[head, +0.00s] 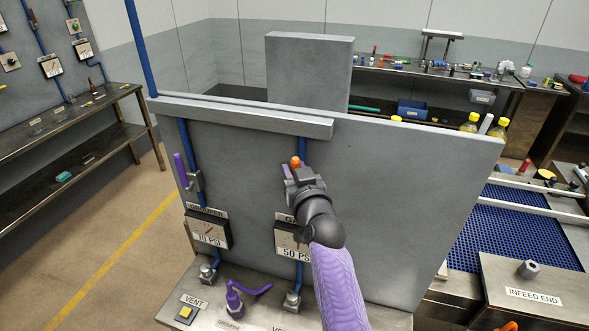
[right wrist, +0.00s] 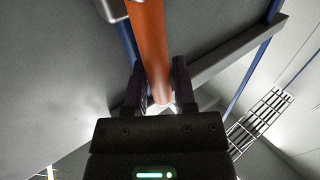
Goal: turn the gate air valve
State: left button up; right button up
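The gate air valve's handle is an orange bar (head: 296,162) on the upright grey panel, on the right-hand blue pipe above a gauge reading 50 PSI (head: 294,252). Its label is partly hidden by my arm; only "GA" shows. In the right wrist view the orange handle (right wrist: 152,45) runs down between my two fingers. My right gripper (head: 291,172) is at the handle, with its fingers (right wrist: 160,88) on either side. A narrow gap seems to show beside the bar, so it looks open around it. The valve body is mostly hidden. My left gripper is out of view.
A similar valve with a purple handle (head: 180,169) and a 10 PSI gauge (head: 208,232) is to the left. A grey ledge (head: 240,117) juts out above both valves. Below are a purple lever (head: 233,296) and a yellow button (head: 185,312). A blue conveyor (head: 515,235) is at right.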

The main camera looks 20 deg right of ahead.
grip_shut()
jog(key=shift+f, duration=0.1)
dwell(1.0)
